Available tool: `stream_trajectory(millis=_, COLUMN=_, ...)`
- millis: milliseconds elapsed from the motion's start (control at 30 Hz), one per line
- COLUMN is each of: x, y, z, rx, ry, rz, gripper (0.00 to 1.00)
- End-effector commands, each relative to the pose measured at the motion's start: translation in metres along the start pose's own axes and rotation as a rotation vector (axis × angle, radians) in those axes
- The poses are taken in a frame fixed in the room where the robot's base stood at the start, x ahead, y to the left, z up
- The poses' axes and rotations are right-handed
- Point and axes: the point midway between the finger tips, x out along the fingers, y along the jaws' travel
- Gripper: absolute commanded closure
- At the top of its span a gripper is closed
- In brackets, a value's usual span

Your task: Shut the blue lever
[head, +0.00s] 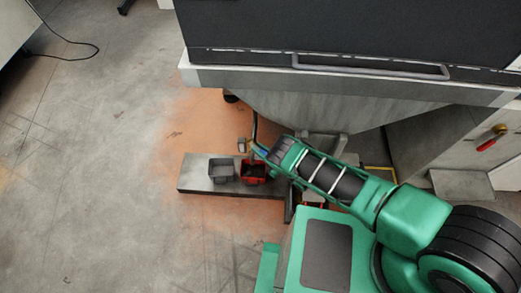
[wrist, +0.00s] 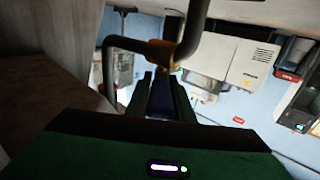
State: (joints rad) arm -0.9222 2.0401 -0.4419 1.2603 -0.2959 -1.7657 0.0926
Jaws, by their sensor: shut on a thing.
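The blue lever (wrist: 162,98) is in the middle of the wrist view, on a pipe with a yellow-brown fitting (wrist: 163,54). My gripper (wrist: 162,92) is shut on the lever, with one dark finger on each side of it. In the head view a small bit of the blue lever (head: 261,149) shows at the tip of my gripper (head: 270,153), beside the thin pipe under the big hopper. The gripper hides most of the lever there. I cannot tell how far the lever is turned.
A grey bin (head: 221,171) and a red bin (head: 254,172) stand on a low metal platform (head: 205,184) below the pipe. The large grey hopper (head: 340,108) hangs close above my arm. A red handle (head: 487,144) is at the right.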

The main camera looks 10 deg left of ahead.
Motion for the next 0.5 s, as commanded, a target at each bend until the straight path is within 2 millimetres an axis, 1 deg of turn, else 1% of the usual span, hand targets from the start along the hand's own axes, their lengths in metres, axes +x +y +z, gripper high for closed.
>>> stream_trajectory(millis=33, x=-0.0034, y=0.0057, z=0.0001, rx=-0.006, ry=-0.003, rz=0.006, gripper=0.77)
stream_trajectory(millis=100, x=-0.0026, y=0.0045, z=0.0004, rx=-0.006, ry=-0.004, rz=0.005, gripper=0.61)
stream_trajectory(millis=367, x=0.0012, y=-0.0013, z=0.0004, rx=-0.004, ry=-0.003, rz=-0.003, gripper=0.61)
stream_trajectory(millis=500, x=0.0018, y=-0.0012, z=-0.0044, rx=-0.004, ry=-0.003, rz=-0.003, gripper=0.61)
